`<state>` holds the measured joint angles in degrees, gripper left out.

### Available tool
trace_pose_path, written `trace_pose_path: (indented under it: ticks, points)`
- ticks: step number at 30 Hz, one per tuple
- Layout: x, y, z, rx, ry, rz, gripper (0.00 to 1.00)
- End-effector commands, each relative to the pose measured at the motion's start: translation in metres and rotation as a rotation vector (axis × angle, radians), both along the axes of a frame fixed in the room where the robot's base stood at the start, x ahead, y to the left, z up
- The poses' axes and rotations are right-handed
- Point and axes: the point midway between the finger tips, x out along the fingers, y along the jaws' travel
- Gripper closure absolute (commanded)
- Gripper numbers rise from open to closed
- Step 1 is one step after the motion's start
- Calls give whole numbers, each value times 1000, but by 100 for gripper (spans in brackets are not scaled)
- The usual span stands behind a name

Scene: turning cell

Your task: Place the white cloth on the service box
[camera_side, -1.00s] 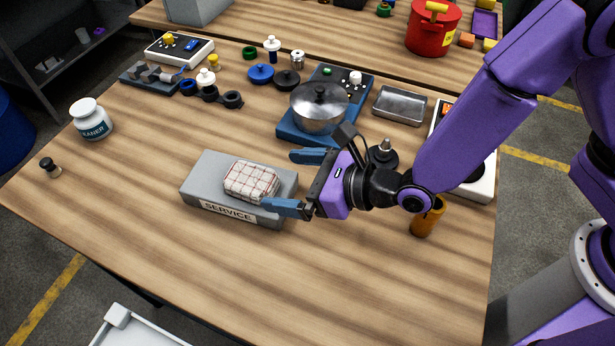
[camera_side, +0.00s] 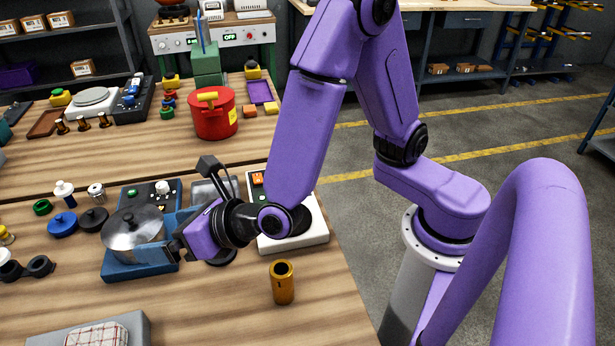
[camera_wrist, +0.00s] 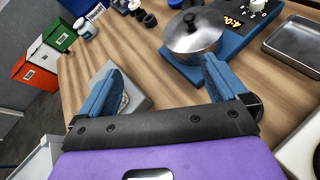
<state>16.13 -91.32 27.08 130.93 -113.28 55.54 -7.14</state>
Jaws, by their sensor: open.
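The white cloth with red checks (camera_side: 97,335) lies folded on top of the grey service box (camera_side: 140,328), cut off by the bottom edge of the side view. In the wrist view the box (camera_wrist: 134,92) is left of centre, and my left finger hides most of the cloth. My gripper (camera_side: 166,242) is beside the pot in the side view, clear of the box and cloth. In the wrist view its two blue fingers stand wide apart with nothing between them (camera_wrist: 161,76).
A lidded steel pot (camera_side: 133,230) on a blue base is close to my fingers. An orange cup (camera_side: 282,284) stands near the table's right edge. A metal tray (camera_side: 213,190) and a red pot (camera_side: 214,120) are farther back. Bare wood lies between box and cup.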

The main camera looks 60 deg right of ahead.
Motion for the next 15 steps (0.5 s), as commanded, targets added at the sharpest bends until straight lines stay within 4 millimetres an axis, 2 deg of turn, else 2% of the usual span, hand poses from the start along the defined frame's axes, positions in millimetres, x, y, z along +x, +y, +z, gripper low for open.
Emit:
trace_pose_path:
  ticks: [1, 3, 8, 12, 15]
  points:
    - [4, -22, 8, 47, 31, -99, 1]
    - [6, -53, 15, 107, 80, -241, 1]
    - [-5, -120, 22, 254, 206, -558, 1]
    - [-29, -170, 22, 389, 334, -824, 1]
    - [-54, -198, 20, 488, 434, -1009, 1]
